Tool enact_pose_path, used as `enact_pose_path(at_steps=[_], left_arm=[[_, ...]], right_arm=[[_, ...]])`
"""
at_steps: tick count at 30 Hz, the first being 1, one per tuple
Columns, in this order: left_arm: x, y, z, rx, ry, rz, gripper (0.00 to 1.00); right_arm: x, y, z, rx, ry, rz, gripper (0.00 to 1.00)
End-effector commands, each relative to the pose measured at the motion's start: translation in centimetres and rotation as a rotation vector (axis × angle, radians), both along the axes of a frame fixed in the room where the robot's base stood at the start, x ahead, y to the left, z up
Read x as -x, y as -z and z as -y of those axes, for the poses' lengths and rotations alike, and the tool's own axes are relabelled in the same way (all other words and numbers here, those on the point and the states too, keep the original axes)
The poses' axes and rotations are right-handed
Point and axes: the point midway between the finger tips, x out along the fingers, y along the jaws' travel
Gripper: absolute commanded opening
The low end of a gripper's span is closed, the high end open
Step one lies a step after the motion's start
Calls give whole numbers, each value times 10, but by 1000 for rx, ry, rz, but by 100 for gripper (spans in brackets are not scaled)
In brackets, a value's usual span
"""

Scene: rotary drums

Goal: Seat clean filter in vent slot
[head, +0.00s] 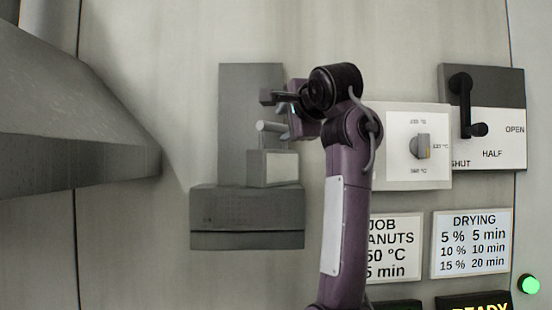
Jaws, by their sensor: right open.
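A small grey block with a pale front face (281,168), which looks like the filter, stands at the top of a dark grey box on the wall. A light, rod-like handle (266,127) sticks out above it to the left. Behind it is a tall grey panel (238,100), which may hold the vent slot; no slot opening shows clearly. My right gripper (278,112) is open, in front of the panel and close to the handle. I cannot tell whether it touches the handle. My left gripper is out of view.
The dark grey box (246,220) juts out below the panel. A large grey hood or chute (75,120) fills the left. Right of my arm are a temperature dial (417,146), a lever (465,100), signs including a drying chart (471,244), and a green light (530,285).

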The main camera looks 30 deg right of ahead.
Motion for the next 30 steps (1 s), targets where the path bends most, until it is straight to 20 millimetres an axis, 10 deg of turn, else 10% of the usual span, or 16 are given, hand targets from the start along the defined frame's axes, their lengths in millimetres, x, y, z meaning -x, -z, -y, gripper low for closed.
enact_pose_path(at_steps=[5, 18, 30], left_arm=[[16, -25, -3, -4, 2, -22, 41], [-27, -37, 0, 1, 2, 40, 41], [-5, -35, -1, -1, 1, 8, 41]], right_arm=[[-26, -3, 1, 3, 1, -7, 45], [-47, 6, 5, 1, -1, -2, 45], [-48, 7, 5, 1, -1, -5, 0]])
